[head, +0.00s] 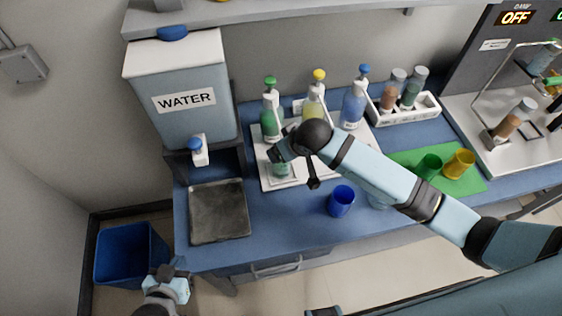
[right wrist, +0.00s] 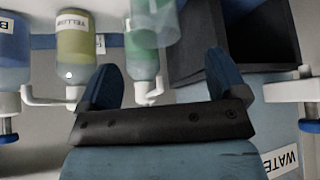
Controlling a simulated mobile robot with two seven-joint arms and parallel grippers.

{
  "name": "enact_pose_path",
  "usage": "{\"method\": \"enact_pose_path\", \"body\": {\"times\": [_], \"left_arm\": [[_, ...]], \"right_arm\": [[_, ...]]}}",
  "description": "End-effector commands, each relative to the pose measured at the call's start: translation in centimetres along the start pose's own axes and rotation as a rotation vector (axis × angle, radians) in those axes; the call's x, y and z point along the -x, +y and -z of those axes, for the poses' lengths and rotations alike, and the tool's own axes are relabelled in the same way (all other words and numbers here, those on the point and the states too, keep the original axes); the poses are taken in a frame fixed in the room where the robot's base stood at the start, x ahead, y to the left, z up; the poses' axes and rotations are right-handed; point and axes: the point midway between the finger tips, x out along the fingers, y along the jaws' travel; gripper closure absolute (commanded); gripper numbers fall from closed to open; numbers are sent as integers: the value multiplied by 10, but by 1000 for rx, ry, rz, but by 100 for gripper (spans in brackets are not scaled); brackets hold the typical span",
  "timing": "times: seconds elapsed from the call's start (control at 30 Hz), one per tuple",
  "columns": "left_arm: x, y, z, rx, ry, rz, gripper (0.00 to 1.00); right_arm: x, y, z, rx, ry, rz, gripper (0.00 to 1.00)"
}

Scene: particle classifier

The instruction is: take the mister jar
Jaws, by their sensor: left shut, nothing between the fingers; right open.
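A small clear jar with a pale label (head: 281,170), which looks like the mister jar, stands on the white tray (head: 300,181) in the head view. A clear, greenish round vessel (right wrist: 156,22), probably the same jar, shows beyond my fingers in the right wrist view. My right gripper (head: 276,151) is close to the jar and partly covers it in the head view. Its two fingers (right wrist: 160,66) are apart, with nothing held between them. Whether they touch the jar cannot be told. My left gripper (head: 174,284) is shut and empty, low at the left, away from the bench.
Green (head: 269,122), yellow (head: 313,105) and blue (head: 353,108) pump bottles stand behind my right gripper. The WATER tank (head: 184,125) is at left. A blue cup (head: 341,201) stands in front. Green and yellow cups sit on a green mat (head: 478,183). A bin (head: 130,255) is on the floor.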

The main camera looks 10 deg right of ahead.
Motion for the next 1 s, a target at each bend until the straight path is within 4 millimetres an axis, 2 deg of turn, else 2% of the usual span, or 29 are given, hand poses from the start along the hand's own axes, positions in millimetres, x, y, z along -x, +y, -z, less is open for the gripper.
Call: {"method": "enact_pose_path", "body": {"times": [0.17, 0.47, 0.73, 0.77, 1.0], "left_arm": [[2, -2, 2, -1, -1, 4, 100], [5, -4, 8, -3, 1, 7, 100], [5, -4, 7, -3, 0, 8, 100], [5, -4, 7, -3, 0, 8, 100], [5, -4, 7, -3, 0, 8, 100]], "right_arm": [[-12, 1, 0, 1, -1, 0, 9], [-52, 4, -2, 1, 0, 1, 9], [-57, 5, -3, 2, 1, 1, 9], [-57, 5, -3, 2, 1, 1, 12], [-57, 5, -3, 1, 1, 1, 67]]}}
